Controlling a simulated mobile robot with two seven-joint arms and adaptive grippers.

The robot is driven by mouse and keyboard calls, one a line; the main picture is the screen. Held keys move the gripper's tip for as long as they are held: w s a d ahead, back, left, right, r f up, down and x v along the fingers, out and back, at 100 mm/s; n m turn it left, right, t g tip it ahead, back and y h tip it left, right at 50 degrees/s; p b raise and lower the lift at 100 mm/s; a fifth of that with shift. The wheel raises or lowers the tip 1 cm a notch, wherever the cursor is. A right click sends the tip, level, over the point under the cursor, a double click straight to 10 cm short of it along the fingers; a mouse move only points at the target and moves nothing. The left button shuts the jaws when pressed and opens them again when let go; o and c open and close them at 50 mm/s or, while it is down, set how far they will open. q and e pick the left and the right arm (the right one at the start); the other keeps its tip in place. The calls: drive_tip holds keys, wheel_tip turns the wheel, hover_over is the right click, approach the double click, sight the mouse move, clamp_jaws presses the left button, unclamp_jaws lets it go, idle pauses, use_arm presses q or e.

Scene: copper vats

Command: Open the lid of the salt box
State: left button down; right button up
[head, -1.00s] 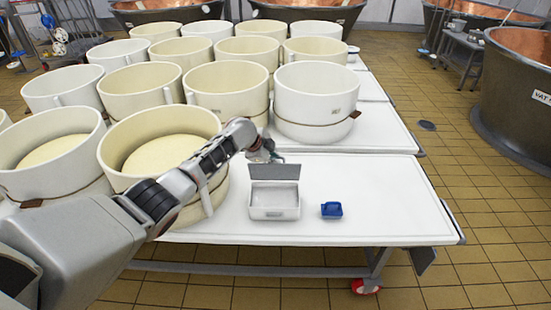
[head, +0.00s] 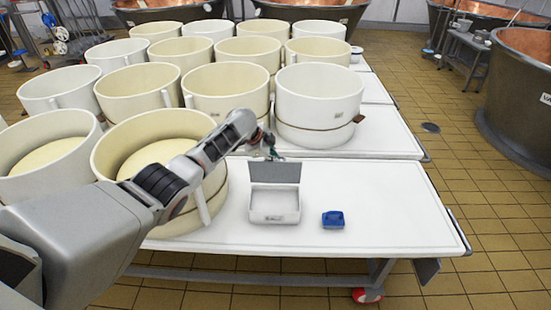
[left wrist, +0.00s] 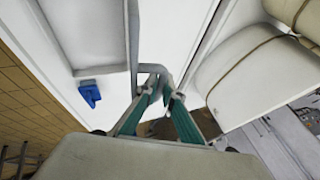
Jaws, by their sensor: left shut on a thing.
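The salt box (head: 274,215) is a small white box on the near white table. Its grey lid (head: 274,172) stands raised along the back edge, and the box is open at the top. My left gripper (head: 268,148) is at the upper left part of the lid, from behind. In the left wrist view its teal fingers (left wrist: 160,90) are shut on a pale grey part at the lid's edge. My right gripper is not in view.
A cream tub (head: 165,150) stands left beside my arm, and a taller white tub (head: 318,105) stands behind. The table top (head: 400,205) is bare to the right.

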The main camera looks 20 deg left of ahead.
use_arm(q)
drive_tip(key=shift+s+a+f, duration=0.15)
drive_tip(key=shift+s+f, duration=0.2)
drive_tip(key=shift+f, duration=0.25)
idle(0.4)
drive_tip(key=c, duration=2.4)
unclamp_jaws()
drive_tip(key=shift+c, duration=0.2)
drive_tip(key=shift+w, duration=0.15)
drive_tip(key=shift+r, duration=0.35)
drive_tip(key=v, duration=1.1)
drive_tip(key=shift+r, duration=0.2)
drive_tip(key=shift+a, duration=0.15)
